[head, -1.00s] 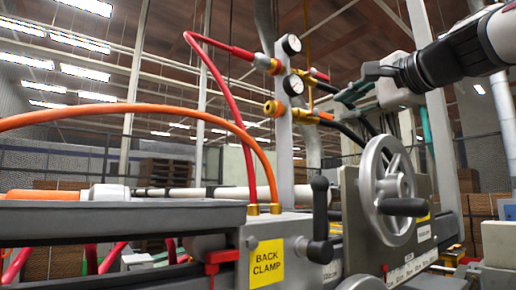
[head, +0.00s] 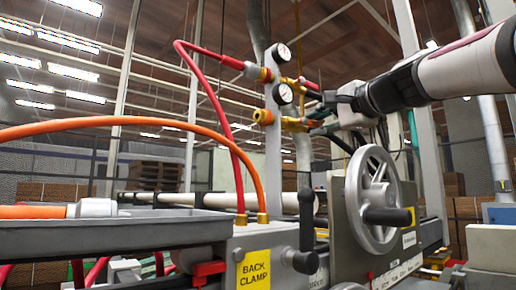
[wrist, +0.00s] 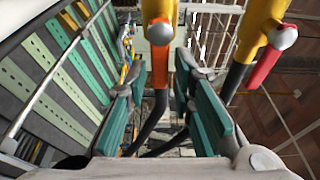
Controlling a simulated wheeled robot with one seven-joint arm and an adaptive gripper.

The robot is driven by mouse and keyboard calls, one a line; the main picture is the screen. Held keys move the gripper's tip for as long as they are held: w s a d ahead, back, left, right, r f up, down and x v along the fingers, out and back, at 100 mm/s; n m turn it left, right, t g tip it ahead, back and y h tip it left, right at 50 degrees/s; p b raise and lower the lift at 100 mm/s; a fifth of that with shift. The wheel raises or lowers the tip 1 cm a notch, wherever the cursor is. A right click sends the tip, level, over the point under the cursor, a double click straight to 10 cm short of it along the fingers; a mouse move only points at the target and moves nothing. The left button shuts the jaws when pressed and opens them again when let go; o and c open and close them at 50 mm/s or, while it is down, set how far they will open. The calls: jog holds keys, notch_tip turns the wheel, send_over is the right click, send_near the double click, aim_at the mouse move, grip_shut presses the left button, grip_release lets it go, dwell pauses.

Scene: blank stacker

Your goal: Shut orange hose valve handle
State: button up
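The orange hose valve handle (wrist: 158,68) points down from a brass valve with a silver nut in the wrist view. It lies between the tips of my gripper's two teal-padded fingers, with space on both sides. My gripper (wrist: 160,88) is open and empty. In the head view my gripper (head: 322,118) is beside the right end of the lower brass valve (head: 292,124), and the orange handle is mostly hidden there. I cannot tell whether a finger touches it. A red valve handle (wrist: 264,66) sits to the right in the wrist view, outside the fingers.
Two pressure gauges (head: 283,94) stand on the grey post above the lower valve. A black hose (wrist: 153,125) runs between my fingers. A large handwheel (head: 372,200) and a black lever (head: 306,220) are below. Red and orange hoses (head: 130,122) arch at the left.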

jog(key=shift+a+f+m+g+p, duration=0.1)
jog(key=shift+f+m+g+p, duration=0.15)
jog(key=shift+m+p, duration=0.95)
jog(key=shift+a+f+m+g+p, duration=0.1)
jog(key=shift+f+m+g+p, duration=0.3)
jog(key=shift+p, duration=1.4)
jog(key=shift+f+m+g+p, duration=0.15)
jog(key=shift+m+p, duration=0.75)
jog(key=shift+p, duration=0.6)
jog(key=shift+s+a+f+m+g+y+p, duration=0.25)
jog(key=shift+m+p, duration=0.8)
jog(key=shift+p, duration=0.9)
jog(key=shift+s+a+f+m+g+y+p, duration=0.1)
jog(key=shift+a+f+m+g+y+p, duration=0.15)
jog(key=shift+m+p, duration=1.25)
jog(key=shift+s+a+f+m+g+p, duration=0.2)
jog(key=shift+m+g+p, duration=0.25)
jog(key=shift+p, duration=1.25)
jog(key=s+d+r+m+y, duration=0.1)
jog(key=s+d+m, duration=0.1)
jog(key=s, duration=0.2)
jog(key=s+d+m+g+y+p, duration=0.1)
jog(key=s+m, duration=0.1)
jog(key=s, duration=0.2)
jog(key=shift+d+r+m, duration=0.3)
jog(key=shift+d+r, duration=0.05)
jog(key=shift+a, duration=0.1)
